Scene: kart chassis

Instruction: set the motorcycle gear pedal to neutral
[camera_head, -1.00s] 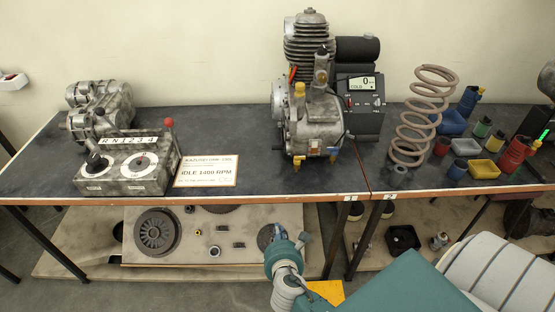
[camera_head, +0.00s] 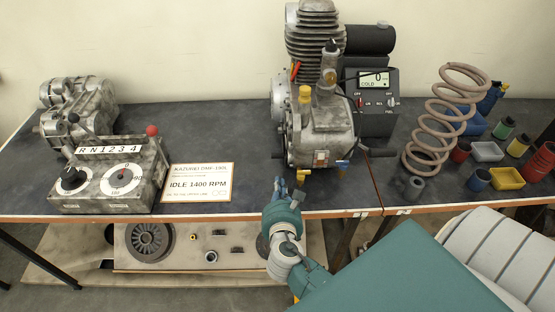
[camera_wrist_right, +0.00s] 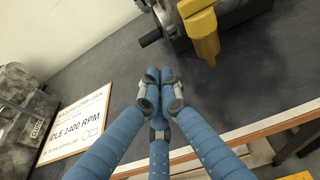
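The grey engine (camera_head: 322,130) stands at the back of the dark bench. I cannot tell which part is the gear pedal. A yellow piece (camera_wrist_right: 203,35) and a dark rod end (camera_wrist_right: 150,38) show in the right wrist view, beyond the fingers. My right gripper (camera_head: 280,188) is at the bench's front edge, below and left of the engine's front. In the wrist view its blue fingers (camera_wrist_right: 160,76) meet, empty. My left gripper is out of view.
A control box (camera_head: 110,175) with two dials and an R N 1 2 3 4 plate stands left. A sign (camera_head: 198,183) lies beside it. A coil spring (camera_head: 440,120) and several small containers are right. The bench front is clear.

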